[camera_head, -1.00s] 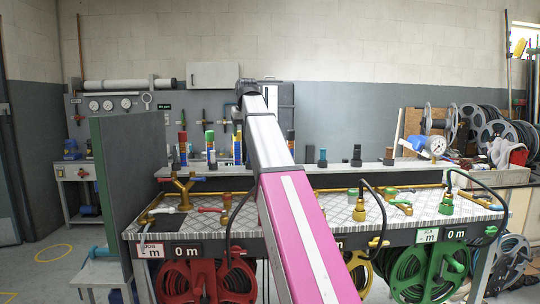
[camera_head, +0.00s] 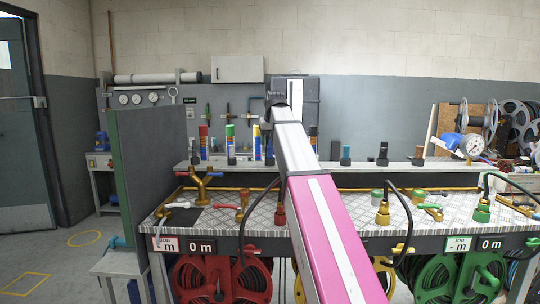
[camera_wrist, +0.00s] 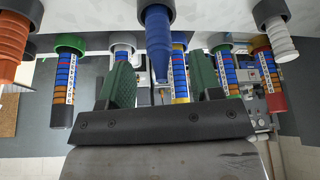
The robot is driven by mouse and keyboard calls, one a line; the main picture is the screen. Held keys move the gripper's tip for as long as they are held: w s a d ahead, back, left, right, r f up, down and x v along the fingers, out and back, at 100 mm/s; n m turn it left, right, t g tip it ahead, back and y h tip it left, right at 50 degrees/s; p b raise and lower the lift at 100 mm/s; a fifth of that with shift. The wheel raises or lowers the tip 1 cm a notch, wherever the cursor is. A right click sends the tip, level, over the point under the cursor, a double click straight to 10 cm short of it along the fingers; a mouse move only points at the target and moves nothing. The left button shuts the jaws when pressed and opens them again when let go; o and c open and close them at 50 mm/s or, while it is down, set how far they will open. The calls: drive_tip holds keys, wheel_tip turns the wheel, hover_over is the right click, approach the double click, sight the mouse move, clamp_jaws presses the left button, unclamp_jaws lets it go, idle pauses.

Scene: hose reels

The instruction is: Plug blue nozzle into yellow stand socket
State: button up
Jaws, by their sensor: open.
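The blue nozzle (camera_wrist: 158,42) shows in the middle of the wrist view, tapering toward my gripper. My gripper (camera_wrist: 161,90) is open, with a green-padded finger on either side of the nozzle's tip in the picture. Whether the pads touch it cannot be told. In the head view my pink and grey arm reaches toward the back wall, and the gripper itself cannot be made out. A yellow-based stand (camera_head: 382,216) with a black hose arching from it is on the bench right of my arm. Its socket opening is too small to see.
An orange nozzle (camera_wrist: 12,45) and a white nozzle (camera_wrist: 279,38) flank the blue one. Several coloured cylinders stand behind. The patterned bench (camera_head: 340,212) carries a red stand (camera_head: 280,215), a green stand (camera_head: 481,212) and a brass valve (camera_head: 200,180). A dark upright panel (camera_head: 150,175) stands left.

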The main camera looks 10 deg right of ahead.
sight(270, 152)
drive_tip(key=x, duration=0.3)
drive_tip(key=shift+w+f, duration=0.1)
drive_tip(key=shift+f, duration=0.25)
drive_tip(key=c, duration=1)
drive_tip(key=shift+r, duration=0.1)
